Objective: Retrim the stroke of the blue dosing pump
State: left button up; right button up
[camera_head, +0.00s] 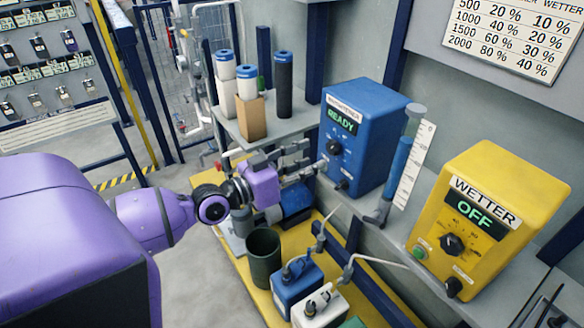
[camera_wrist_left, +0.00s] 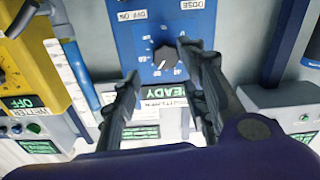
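The blue dosing pump (camera_head: 366,128) is a blue box on the grey shelf. Its display reads READY, and its label above appears to say BRIGHTENER. A black dial knob (camera_head: 333,147) with a printed scale is on its front face. The left wrist view shows the knob (camera_wrist_left: 165,58) upside down; its exact setting is too small to read. My left gripper (camera_head: 307,160) is in front of this face. Its two fingers stand apart with nothing between them, and in the left wrist view (camera_wrist_left: 160,66) the tips are near the knob, not visibly touching it. My right gripper is not in view.
A yellow WETTER pump (camera_head: 492,212) showing OFF stands at right. Between the pumps is a graduated tube (camera_head: 402,158) of blue liquid. A wall chart (camera_head: 515,35) lists percentages. Blue-capped bottles (camera_head: 284,85) stand behind; a dark bin (camera_head: 263,257) and small containers (camera_head: 298,286) are below.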

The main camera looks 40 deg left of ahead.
pick_arm(q)
jog(key=v, duration=0.5)
jog(key=shift+s, duration=0.1)
dwell(0.5)
